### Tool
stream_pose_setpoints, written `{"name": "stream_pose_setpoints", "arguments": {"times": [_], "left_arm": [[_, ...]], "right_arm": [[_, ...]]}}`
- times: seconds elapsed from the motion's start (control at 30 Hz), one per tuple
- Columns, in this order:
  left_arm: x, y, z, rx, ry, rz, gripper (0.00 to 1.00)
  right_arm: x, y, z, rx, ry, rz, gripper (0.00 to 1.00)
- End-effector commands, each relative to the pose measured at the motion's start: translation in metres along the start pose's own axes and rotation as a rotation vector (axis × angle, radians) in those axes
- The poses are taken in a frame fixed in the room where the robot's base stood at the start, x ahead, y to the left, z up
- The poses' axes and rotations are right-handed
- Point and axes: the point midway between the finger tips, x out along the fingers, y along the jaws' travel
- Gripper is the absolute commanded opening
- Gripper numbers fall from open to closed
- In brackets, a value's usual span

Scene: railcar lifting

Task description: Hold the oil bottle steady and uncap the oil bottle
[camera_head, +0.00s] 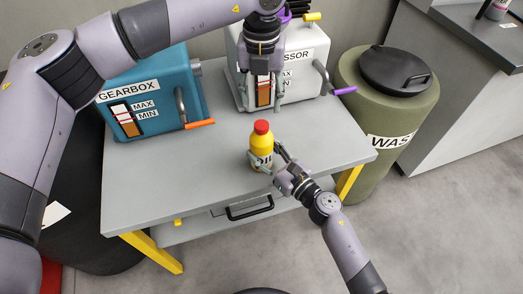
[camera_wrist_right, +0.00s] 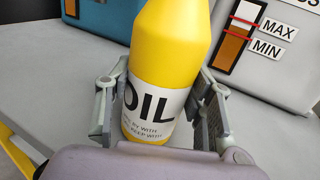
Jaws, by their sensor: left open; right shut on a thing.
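The yellow oil bottle (camera_head: 262,147) with a red cap (camera_head: 262,127) stands upright on the grey table, near its front edge. My right gripper (camera_head: 268,166) is shut on the bottle's lower body from the front right. In the right wrist view, the bottle (camera_wrist_right: 168,60) with its white OIL label is between the two fingers (camera_wrist_right: 165,110); its cap is out of the frame. My left gripper (camera_head: 263,106) points down behind and above the bottle, open and empty, in front of the compressor. It is apart from the cap.
A blue gearbox (camera_head: 165,85) with an orange lever is at the back left. The white compressor (camera_head: 303,62) with a purple lever is behind the left gripper. A green waste barrel (camera_head: 368,120) stands right of the table (camera_head: 145,190). The tabletop left of the bottle is clear.

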Motion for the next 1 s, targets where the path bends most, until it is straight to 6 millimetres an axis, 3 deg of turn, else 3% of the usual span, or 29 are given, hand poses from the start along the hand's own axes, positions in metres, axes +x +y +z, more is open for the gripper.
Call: {"name": "stream_pose_setpoints", "arguments": {"times": [0.23,0.47,0.67,1.0], "left_arm": [[0.0000,0.0000,0.0000,0.000,0.000,0.000,0.46],[0.0001,0.0000,0.0000,0.058,0.000,0.000,0.46],[0.0002,-0.0001,-0.0001,0.334,0.000,0.000,0.46],[0.0002,-0.0005,-0.0002,0.981,0.000,-0.001,0.46]], "right_arm": [[-0.0002,0.0000,-0.0004,0.000,0.001,0.000,0.00],[-0.0002,0.0001,-0.0005,0.000,0.001,0.000,0.00],[-0.0002,0.0001,-0.0005,0.000,0.001,0.000,0.00],[-0.0002,0.0001,-0.0005,0.000,0.001,0.000,0.00]]}}
